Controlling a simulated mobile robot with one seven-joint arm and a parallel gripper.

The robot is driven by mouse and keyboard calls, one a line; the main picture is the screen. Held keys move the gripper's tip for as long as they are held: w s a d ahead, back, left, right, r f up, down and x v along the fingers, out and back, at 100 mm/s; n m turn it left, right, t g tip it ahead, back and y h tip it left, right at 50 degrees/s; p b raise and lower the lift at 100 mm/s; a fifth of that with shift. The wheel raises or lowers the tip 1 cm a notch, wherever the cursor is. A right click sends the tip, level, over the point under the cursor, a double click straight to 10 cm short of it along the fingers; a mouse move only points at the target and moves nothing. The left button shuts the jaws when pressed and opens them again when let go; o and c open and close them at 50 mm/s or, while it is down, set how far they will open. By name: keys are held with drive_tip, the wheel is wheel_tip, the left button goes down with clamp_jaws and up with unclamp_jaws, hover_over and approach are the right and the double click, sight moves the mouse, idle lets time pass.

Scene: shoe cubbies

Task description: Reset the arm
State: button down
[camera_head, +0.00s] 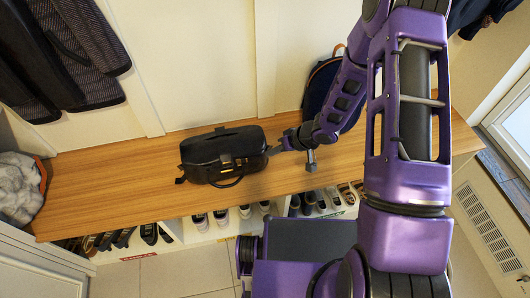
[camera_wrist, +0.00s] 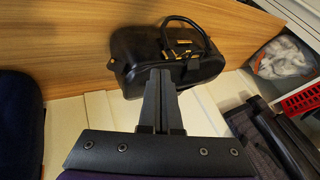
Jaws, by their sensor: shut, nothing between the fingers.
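My gripper (camera_head: 275,150) is at the end of my purple arm, over the wooden bench top. Its fingers are shut and empty, seen close up in the wrist view (camera_wrist: 160,75). A black handbag (camera_head: 222,153) stands on the bench just left of the fingertips. In the wrist view the handbag (camera_wrist: 140,48) is right beyond the fingertips, with its handle and gold clasp showing. I cannot tell whether the fingertips touch it.
The wooden bench (camera_head: 110,190) has shoes (camera_head: 200,222) in cubbies beneath. A dark blue backpack (camera_head: 318,88) stands behind my arm. Coats (camera_head: 60,60) hang at upper left. A grey furry item (camera_head: 18,187) lies at the bench's left end.

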drive_tip(key=shift+v, duration=0.9)
